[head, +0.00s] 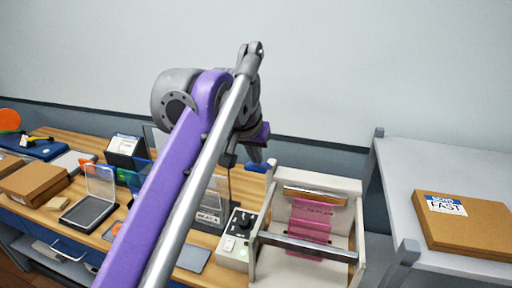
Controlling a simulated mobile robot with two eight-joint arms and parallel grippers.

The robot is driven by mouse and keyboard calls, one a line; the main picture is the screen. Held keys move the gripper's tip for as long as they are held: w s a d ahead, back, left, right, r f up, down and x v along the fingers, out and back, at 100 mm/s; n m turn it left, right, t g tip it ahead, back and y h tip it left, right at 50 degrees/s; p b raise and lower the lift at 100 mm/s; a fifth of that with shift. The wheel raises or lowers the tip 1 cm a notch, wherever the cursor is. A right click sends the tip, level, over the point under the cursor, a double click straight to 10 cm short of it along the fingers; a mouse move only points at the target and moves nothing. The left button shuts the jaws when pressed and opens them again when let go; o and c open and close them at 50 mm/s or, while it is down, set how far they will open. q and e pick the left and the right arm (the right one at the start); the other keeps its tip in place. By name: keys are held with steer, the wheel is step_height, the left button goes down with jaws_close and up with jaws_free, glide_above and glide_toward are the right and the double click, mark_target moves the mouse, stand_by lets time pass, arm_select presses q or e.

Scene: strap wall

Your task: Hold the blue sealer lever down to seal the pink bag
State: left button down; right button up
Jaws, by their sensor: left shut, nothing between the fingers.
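The sealer (351,187) is a cream frame with metal bars, standing at the right end of the wooden bench. The pink bag (310,232) hangs inside it, partly behind the front metal bar. A small blue piece (255,167), which looks like the lever's handle, shows at the sealer's left side. My left gripper (256,156) is shut and empty, pointing down right at this blue piece. I cannot tell whether they touch. My left arm hides part of the bench. My right gripper is not in view.
A control box (238,238) with a black knob stands left of the sealer. A grey shelf (400,165) with a cardboard box (470,228) is at the right. An open clear case (88,212), cardboard boxes and tools lie on the bench at left. The wall behind is bare.

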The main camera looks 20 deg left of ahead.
arm_select(q)
steer(key=shift+w+f, duration=0.1)
steer(key=shift+w, duration=0.05)
steer(key=shift+s+f+b, duration=0.4)
steer(key=shift+f+b, duration=0.05)
steer(key=shift+f, duration=0.1)
steer(key=s+f+t+b, duration=0.5)
steer(key=f+t+b, duration=0.2)
steer(key=f, duration=0.7)
steer(key=shift+s+f+b, duration=0.15)
steer(key=shift+s+b, duration=0.05)
steer(key=shift+b, duration=0.4)
steer(key=shift+a, duration=0.1)
stand_by(1.6)
